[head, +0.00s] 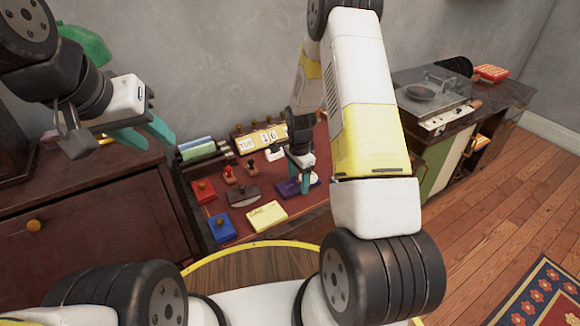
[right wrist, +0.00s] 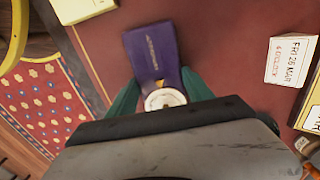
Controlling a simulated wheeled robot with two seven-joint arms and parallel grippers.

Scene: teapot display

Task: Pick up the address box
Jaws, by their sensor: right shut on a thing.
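The address box looks to be the purple box (right wrist: 150,52) with small lettering on its lid and a round pale dial near its lower end. In the head view the purple box (head: 287,188) shows at my right gripper (head: 304,182), partly hidden by it. In the right wrist view the green fingers lie on both sides of the box and are shut on it. I cannot tell if the box still touches the desk. My left gripper (head: 142,136) is open and empty, raised at the left above the brown cabinet.
The red desk top also holds a yellow note pad (head: 267,216), a blue box (head: 221,228), a red box (head: 203,190), stamps and a date calendar (head: 262,138). A record player (head: 435,95) is on the cabinet at right.

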